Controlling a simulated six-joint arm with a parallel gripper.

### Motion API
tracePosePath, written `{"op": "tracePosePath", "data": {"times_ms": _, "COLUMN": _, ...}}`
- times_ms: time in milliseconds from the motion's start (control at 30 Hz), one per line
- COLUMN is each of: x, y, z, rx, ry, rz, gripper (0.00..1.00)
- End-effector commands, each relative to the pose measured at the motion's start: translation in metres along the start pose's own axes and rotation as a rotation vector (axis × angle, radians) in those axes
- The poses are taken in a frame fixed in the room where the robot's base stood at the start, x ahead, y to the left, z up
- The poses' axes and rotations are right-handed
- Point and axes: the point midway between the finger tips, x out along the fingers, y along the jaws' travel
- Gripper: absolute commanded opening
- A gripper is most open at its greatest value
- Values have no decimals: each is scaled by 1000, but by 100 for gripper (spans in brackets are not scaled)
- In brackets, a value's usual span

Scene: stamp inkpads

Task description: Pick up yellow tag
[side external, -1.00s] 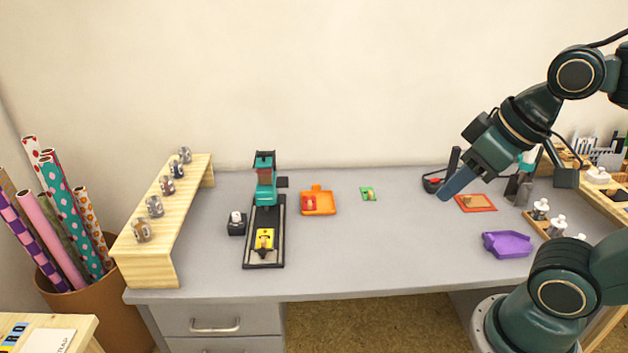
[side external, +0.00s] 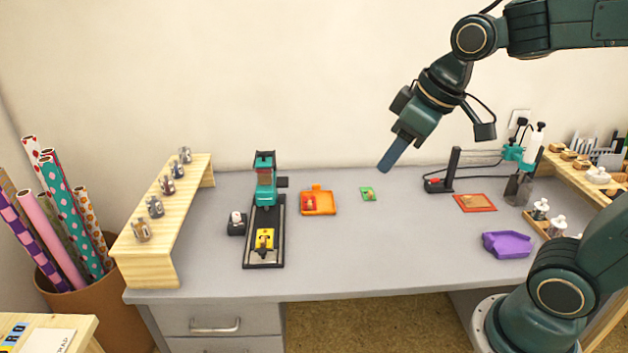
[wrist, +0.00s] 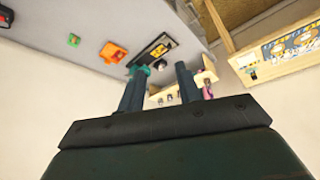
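A yellow piece with a dark mark (side external: 264,239), which looks like the yellow tag, lies on the black bed (side external: 251,252) of the teal press (side external: 264,181). It also shows small in the wrist view (wrist: 159,51). My gripper (side external: 386,168) is in the air above the back of the desk, to the right of the press and well apart from the yellow piece. In the wrist view my gripper's two fingers (wrist: 160,70) stand apart with nothing between them.
An orange tray (side external: 321,208) with a red piece and a green pad (side external: 370,195) lie right of the press. The desk's middle front is clear.

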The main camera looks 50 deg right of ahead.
Motion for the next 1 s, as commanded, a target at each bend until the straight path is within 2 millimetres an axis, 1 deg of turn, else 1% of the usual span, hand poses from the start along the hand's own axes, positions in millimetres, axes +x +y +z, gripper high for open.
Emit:
{"op": "tracePosePath", "data": {"times_ms": 33, "x": 8, "y": 2, "z": -10, "rx": -18, "ry": -10, "rz": -8, "gripper": 35}}
{"op": "tracePosePath", "data": {"times_ms": 200, "x": 30, "y": 9, "z": -41, "rx": -85, "ry": -22, "rz": -33, "gripper": 35}}
{"op": "tracePosePath", "data": {"times_ms": 367, "x": 57, "y": 16, "z": -68, "rx": -145, "ry": -32, "rz": -59, "gripper": 35}}
{"op": "tracePosePath", "data": {"times_ms": 500, "x": 83, "y": 21, "z": -88, "rx": -198, "ry": -38, "rz": -83, "gripper": 35}}
{"op": "tracePosePath", "data": {"times_ms": 567, "x": 95, "y": 24, "z": -97, "rx": -219, "ry": -41, "rz": -93, "gripper": 35}}
{"op": "tracePosePath", "data": {"times_ms": 767, "x": 139, "y": 32, "z": -120, "rx": -289, "ry": -46, "rz": -131, "gripper": 35}}
{"op": "tracePosePath", "data": {"times_ms": 1000, "x": 198, "y": 42, "z": -141, "rx": -369, "ry": -47, "rz": -179, "gripper": 35}}
